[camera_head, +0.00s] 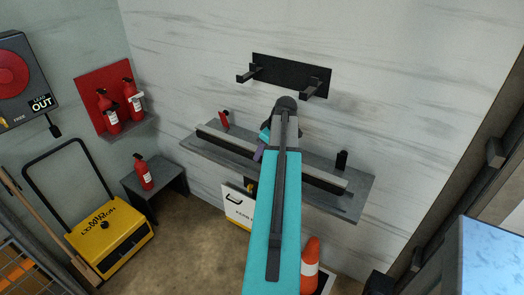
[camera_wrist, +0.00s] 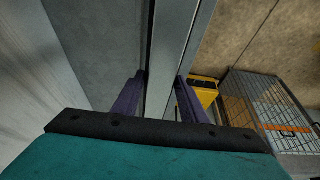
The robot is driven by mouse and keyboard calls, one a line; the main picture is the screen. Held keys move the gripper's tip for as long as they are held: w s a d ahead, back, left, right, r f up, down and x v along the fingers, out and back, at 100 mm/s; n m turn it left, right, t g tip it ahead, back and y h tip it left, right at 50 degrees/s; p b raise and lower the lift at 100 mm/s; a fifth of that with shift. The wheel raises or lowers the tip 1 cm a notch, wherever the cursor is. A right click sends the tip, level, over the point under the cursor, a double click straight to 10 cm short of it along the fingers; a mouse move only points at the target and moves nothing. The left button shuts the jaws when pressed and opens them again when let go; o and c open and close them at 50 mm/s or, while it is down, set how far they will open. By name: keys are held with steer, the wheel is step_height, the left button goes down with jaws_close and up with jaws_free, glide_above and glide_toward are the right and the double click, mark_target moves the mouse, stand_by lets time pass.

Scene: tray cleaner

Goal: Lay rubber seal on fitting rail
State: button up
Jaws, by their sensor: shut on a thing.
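A long straight grey bar with a dark side, which looks like the rubber seal (camera_head: 325,181), lies along the grey wall ledge, which looks like the fitting rail (camera_head: 363,197). My gripper (camera_head: 260,153) is at the ledge, with its middle hidden by my teal arm. In the wrist view, the purple fingers of my gripper (camera_wrist: 160,98) stand on either side of the long grey strip (camera_wrist: 164,60), shut on it. The strip runs away from the fingers, roughly parallel to the ledge. I cannot tell whether it rests fully on the ledge.
A small red piece (camera_head: 224,118) and a black piece (camera_head: 341,160) stand on the ledge. A black wall bracket (camera_head: 290,73) with two empty arms is above. Below are a white-fronted box (camera_head: 238,208) and an orange cone (camera_head: 310,262). A yellow machine (camera_head: 108,238) stands left.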

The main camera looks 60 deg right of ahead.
steer(key=shift+f+b, duration=0.75)
steer(key=shift+f, duration=0.6)
steer(key=shift+f, duration=0.1)
steer(key=o, duration=1.4)
steer(key=shift+o, duration=0.4)
steer(key=shift+f, duration=0.15)
steer(key=shift+b+v, duration=1.4)
steer(key=shift+v, duration=5.6)
